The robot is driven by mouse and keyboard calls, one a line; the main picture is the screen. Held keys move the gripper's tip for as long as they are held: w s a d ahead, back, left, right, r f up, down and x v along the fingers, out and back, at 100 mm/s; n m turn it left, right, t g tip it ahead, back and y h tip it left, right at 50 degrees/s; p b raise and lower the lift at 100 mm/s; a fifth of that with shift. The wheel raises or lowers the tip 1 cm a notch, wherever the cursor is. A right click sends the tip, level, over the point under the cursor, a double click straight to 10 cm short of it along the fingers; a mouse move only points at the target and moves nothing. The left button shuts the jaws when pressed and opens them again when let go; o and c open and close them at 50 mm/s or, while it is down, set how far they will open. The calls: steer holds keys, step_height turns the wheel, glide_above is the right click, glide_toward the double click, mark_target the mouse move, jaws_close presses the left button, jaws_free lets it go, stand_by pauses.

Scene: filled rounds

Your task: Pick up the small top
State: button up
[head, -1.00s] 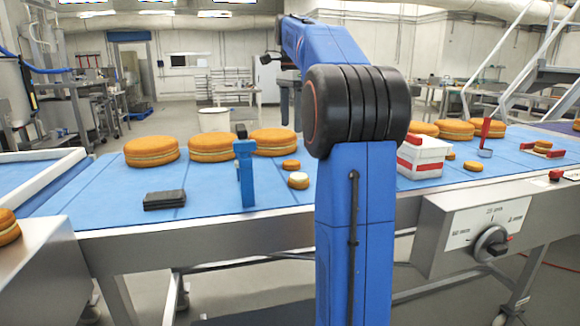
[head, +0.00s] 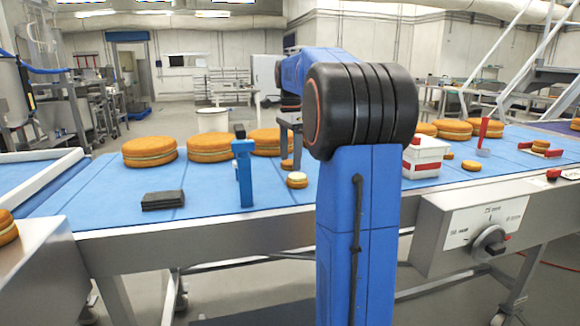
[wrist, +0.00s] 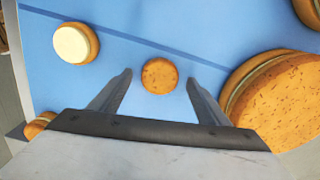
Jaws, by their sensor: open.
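The small top (wrist: 160,76) is a small brown round lying flat on the blue belt. In the wrist view it sits between the two fingers of my gripper (wrist: 159,80), with blue belt showing on both sides of it. My gripper is open and empty. In the head view the small top (head: 287,165) shows just below my gripper, partly covered. A small round with a cream face up (wrist: 74,44) lies apart from it; in the head view this cream-topped round (head: 297,181) is nearer the front edge.
Large filled rounds (head: 211,148) stand behind, one close beside my right finger in the wrist view (wrist: 282,98). A blue post (head: 244,175) and a black stack (head: 163,201) stand to the left. A white and red box (head: 422,160) is to the right.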

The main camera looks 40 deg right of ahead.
steer(key=shift+f, duration=0.4)
steer(key=c, duration=0.9)
steer(key=shift+o, duration=0.2)
steer(key=shift+r, duration=0.15)
